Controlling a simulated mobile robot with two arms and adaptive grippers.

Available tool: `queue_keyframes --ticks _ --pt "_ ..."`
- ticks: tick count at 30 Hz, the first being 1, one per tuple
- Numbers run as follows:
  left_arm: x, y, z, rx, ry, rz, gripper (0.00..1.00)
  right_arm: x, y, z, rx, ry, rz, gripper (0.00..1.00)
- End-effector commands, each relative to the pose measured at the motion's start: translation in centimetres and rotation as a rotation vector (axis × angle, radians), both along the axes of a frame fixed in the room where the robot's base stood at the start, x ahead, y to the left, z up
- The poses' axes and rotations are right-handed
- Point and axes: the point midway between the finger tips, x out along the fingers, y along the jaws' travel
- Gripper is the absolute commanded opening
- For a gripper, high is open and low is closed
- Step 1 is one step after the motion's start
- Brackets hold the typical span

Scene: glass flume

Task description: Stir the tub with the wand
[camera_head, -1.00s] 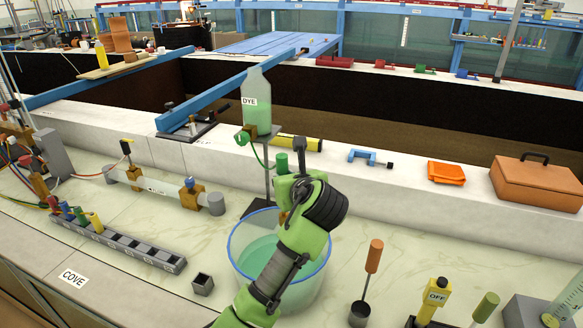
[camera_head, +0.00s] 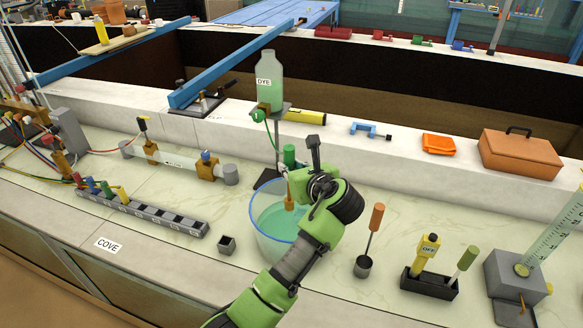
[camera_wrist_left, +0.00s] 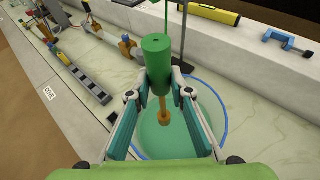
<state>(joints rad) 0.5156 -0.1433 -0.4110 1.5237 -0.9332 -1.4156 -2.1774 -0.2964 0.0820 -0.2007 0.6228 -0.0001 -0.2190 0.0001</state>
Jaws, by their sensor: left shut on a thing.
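The tub (camera_head: 272,246) is clear with a blue rim and holds green liquid. It stands on the pale bench and also shows in the left wrist view (camera_wrist_left: 223,106). My left gripper (camera_head: 296,179) is over the tub and shut on the wand. The wand has a green handle (camera_wrist_left: 157,62) and an orange-brown lower part (camera_head: 290,203). It is roughly upright, with its lower end over or in the tub; I cannot tell whether it touches the liquid. In the left wrist view, the fingers (camera_wrist_left: 160,86) close around the handle. My right gripper is not in view.
Behind the tub stands a dye bottle (camera_head: 270,82) on a stand with a green tube. A small dark cup (camera_head: 227,246) is left of the tub. On the right are an orange-handled tool (camera_head: 376,217) in a holder and a dark tray (camera_head: 430,286) with a yellow device.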

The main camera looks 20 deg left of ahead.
Motion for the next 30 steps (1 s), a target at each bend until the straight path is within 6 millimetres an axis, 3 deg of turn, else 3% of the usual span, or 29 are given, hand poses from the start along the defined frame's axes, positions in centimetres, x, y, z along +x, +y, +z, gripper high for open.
queue_keyframes --ticks 1,9,16,30 --pt "0.0 0.0 -1.0 -0.001 -0.002 0.000 0.00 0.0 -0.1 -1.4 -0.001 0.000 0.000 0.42" --pt "0.0 0.0 -3.1 0.000 -0.002 -0.001 0.00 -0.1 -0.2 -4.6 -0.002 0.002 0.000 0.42" --pt "0.0 0.0 -5.3 0.002 0.000 -0.001 0.00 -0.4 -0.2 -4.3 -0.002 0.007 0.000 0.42" --pt "0.0 0.0 -11.1 0.001 0.001 -0.001 0.00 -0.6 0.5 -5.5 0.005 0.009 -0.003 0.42"
